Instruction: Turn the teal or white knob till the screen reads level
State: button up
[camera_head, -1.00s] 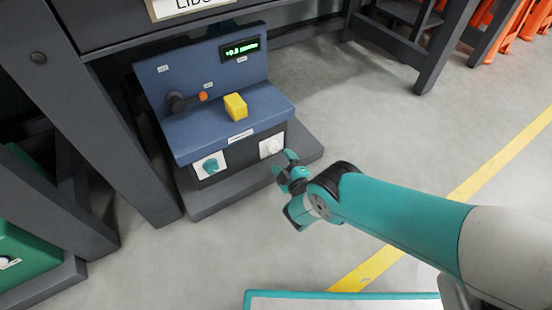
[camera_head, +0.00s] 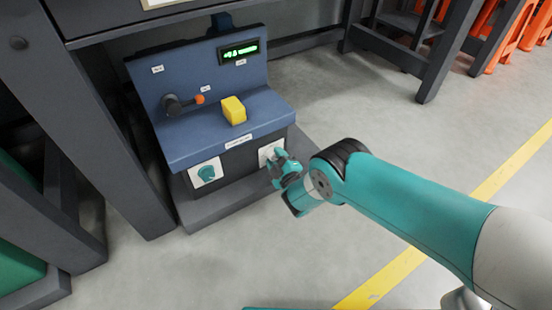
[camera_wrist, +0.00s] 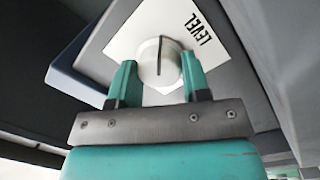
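The blue test unit (camera_head: 225,95) has two knobs on its dark front face. The teal knob (camera_head: 207,173) sits on a white plate at the left. The white knob (camera_wrist: 160,62) is on a plate marked LEVEL in the wrist view, with a dark line across its face. In the head view my gripper hides it. My gripper (camera_head: 276,160) is at the right-hand plate. In the wrist view its teal fingers (camera_wrist: 158,78) stand open on either side of the white knob, with a small gap visible. The screen (camera_head: 239,51) shows green text, too small to read surely.
A yellow block-shaped part (camera_head: 234,110) and a lever with an orange tip (camera_head: 199,99) are on the unit above the knobs. A dark bench leg (camera_head: 100,130) stands close at the left.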

jog(key=shift+c, duration=0.7)
jog(key=shift+m, duration=0.3)
jog(key=m+p, duration=0.1)
jog(key=m, duration=0.1)
jog(key=shift+r+m, duration=0.1)
jog(key=shift+m, duration=0.2)
jog(key=m+p, duration=0.1)
jog(key=m, duration=0.3)
jog(key=shift+g, duration=0.4)
jog(key=m, duration=0.4)
jog(key=shift+m+g, duration=0.3)
jog(key=shift+m, duration=1.5)
